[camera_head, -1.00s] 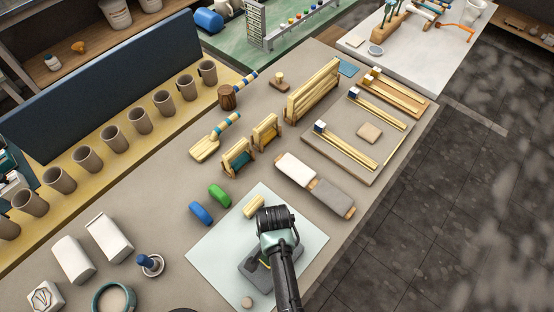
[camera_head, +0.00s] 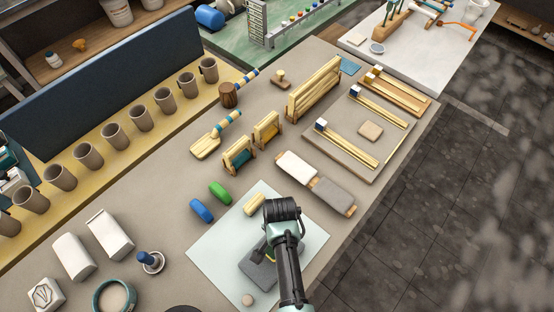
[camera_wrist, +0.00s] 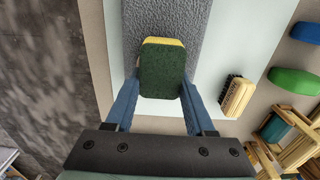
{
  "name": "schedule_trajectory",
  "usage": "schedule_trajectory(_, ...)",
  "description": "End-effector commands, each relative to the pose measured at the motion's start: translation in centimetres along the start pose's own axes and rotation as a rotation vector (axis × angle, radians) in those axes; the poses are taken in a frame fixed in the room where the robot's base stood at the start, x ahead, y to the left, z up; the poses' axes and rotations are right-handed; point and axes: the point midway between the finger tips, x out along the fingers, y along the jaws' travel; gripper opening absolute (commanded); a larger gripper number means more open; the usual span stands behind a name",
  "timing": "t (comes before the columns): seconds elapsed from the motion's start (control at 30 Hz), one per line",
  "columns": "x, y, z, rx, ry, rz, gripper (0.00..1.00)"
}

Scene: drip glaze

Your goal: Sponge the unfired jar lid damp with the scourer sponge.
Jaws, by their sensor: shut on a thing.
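The scourer sponge (camera_wrist: 162,68), with a dark green face and a yellow edge, is between the blue fingers of my gripper (camera_wrist: 161,88) in the wrist view. The gripper is shut on it. In the head view my gripper (camera_head: 268,246) is over the pale sheet, beside a dark grey slab (camera_head: 258,276), and the arm mostly hides the sponge. The grey slab (camera_wrist: 182,18) shows behind the sponge in the wrist view; I cannot tell whether they touch. A small round beige piece (camera_head: 248,300) lies near the sheet's lower corner. I cannot tell whether it is the jar lid.
The pale sheet (camera_head: 213,259) lies on the bench. A wooden brush (camera_head: 254,205), a blue piece (camera_head: 201,211) and a green piece (camera_head: 220,193) are near its upper edge. Padded blocks (camera_head: 297,168) lie to the upper right. A green-rimmed bowl (camera_head: 97,303) is at lower left.

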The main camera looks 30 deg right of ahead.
Motion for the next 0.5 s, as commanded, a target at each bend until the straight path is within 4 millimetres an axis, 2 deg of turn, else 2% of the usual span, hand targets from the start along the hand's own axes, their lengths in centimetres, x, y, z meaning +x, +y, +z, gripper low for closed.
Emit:
schedule_trajectory(0.3, -0.2, 0.0, -0.2, 0.0, 0.001, 0.0, 0.1)
schedule_trajectory(0.5, -2.3, 0.0, -0.2, 0.0, 0.001, 0.0, 0.1)
